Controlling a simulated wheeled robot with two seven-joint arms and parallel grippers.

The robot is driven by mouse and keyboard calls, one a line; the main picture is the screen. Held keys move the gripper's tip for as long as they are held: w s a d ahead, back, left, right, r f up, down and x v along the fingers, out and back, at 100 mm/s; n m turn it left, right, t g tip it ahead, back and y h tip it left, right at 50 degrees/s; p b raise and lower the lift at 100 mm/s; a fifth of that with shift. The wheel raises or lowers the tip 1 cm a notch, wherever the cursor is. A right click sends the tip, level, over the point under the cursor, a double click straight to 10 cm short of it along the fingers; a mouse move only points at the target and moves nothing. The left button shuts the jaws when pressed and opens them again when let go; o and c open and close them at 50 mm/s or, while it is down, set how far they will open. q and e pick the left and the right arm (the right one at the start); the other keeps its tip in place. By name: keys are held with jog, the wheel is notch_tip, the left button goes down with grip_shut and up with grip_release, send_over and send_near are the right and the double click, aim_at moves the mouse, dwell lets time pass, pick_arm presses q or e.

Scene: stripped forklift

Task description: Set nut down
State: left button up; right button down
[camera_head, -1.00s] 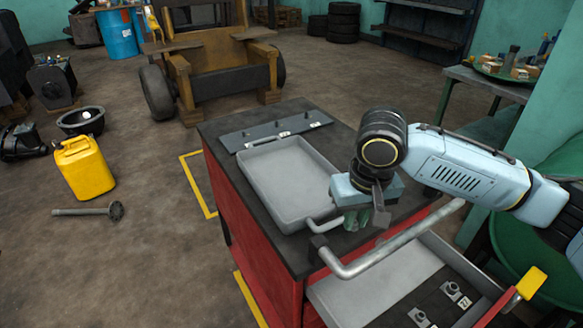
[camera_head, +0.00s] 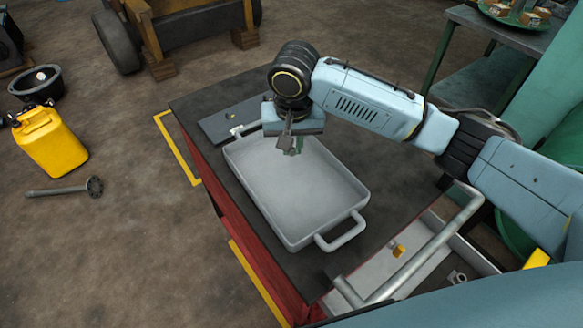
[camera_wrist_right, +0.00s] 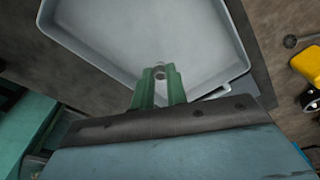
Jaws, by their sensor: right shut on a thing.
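My right gripper (camera_head: 291,148) is above the far part of the grey tray (camera_head: 305,195), pointing down. In the right wrist view its green fingers (camera_wrist_right: 160,88) are shut on a small grey nut (camera_wrist_right: 159,71), which shows between the fingertips against the tray (camera_wrist_right: 150,30). The nut is too small to make out in the head view. The tray's visible floor is bare. I cannot tell the exact height of the nut over it. My left gripper is not in view.
The tray lies on the dark top of a red tool cart (camera_head: 395,190). A flat grey plate (camera_head: 225,122) lies behind it. An open drawer (camera_head: 375,270) with a bar handle is at the near right. A yellow can (camera_head: 50,140) stands on the floor at left.

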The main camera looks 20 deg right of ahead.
send_over(292, 179)
jog(key=f, duration=0.4)
jog(key=shift+s+f+b, duration=0.15)
jog(key=shift+s+b, duration=0.05)
jog(key=shift+b, duration=0.1)
jog(key=shift+f, duration=0.4)
notch_tip(292, 179, down, 4)
jog(key=shift+r+b, duration=0.1)
jog(key=shift+b, duration=0.2)
jog(key=shift+f, duration=0.3)
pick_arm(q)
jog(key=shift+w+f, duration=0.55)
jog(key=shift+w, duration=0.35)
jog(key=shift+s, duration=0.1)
pick_arm(e)
jog(key=c, duration=1.4)
grip_release()
jog(key=shift+f, duration=0.1)
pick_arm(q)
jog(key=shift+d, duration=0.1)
